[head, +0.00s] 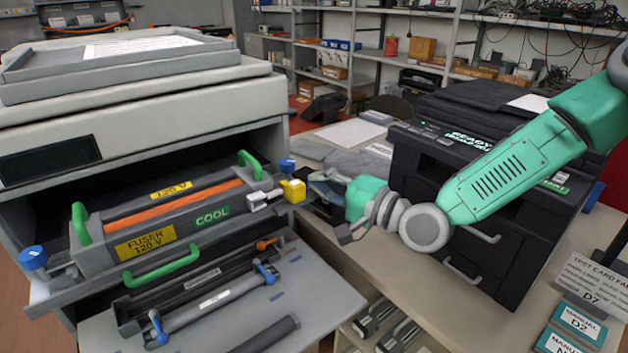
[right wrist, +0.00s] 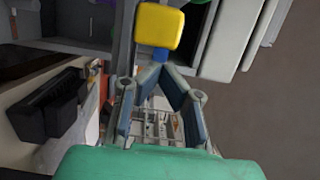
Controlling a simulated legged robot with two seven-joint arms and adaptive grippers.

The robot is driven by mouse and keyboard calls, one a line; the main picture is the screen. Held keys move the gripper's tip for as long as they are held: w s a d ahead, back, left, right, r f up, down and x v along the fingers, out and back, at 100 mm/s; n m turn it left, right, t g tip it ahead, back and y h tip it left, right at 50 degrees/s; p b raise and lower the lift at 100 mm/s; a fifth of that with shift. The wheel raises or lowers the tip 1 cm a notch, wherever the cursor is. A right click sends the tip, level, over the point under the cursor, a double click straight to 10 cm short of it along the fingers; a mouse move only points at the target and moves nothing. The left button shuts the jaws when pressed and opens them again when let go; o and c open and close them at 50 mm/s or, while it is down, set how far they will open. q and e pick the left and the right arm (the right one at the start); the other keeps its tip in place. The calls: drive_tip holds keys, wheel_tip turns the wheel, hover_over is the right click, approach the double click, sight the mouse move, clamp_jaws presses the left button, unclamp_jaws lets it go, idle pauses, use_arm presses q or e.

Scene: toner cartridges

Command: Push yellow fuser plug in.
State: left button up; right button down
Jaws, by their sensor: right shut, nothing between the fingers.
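The yellow fuser plug (head: 293,190) is at the right end of the fuser unit (head: 165,217), beside a white connector (head: 262,198). The fuser has an orange stripe, green handles and a "FUSER 120 V" label, and sits in the open printer bay. My right gripper (head: 318,181) is shut and empty, just right of the plug, pointing left at it. In the right wrist view the yellow plug (right wrist: 159,27) is straight ahead of the closed fingertips (right wrist: 155,72). I cannot tell whether they touch. My left gripper is not in view.
Blue knobs (head: 34,258) stand at the fuser's ends. A pulled-out tray (head: 330,291) with a blue-ended cartridge lies below. A black printer (head: 480,170) reading "READY" stands on the table to the right, behind my right arm.

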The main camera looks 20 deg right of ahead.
sight(303, 189)
drive_tip(key=shift+s+a+b, duration=0.1)
drive_tip(key=shift+s+a, duration=0.15)
drive_tip(key=shift+a, duration=0.35)
drive_tip(key=shift+s+a+b, duration=0.1)
drive_tip(key=shift+s+a, duration=0.15)
drive_tip(key=shift+a, duration=0.4)
drive_tip(key=shift+s+a+b, duration=0.1)
drive_tip(key=shift+s+a, duration=0.15)
drive_tip(key=shift+a, duration=0.35)
drive_tip(key=shift+w+d, duration=0.1)
drive_tip(key=shift+d, duration=0.05)
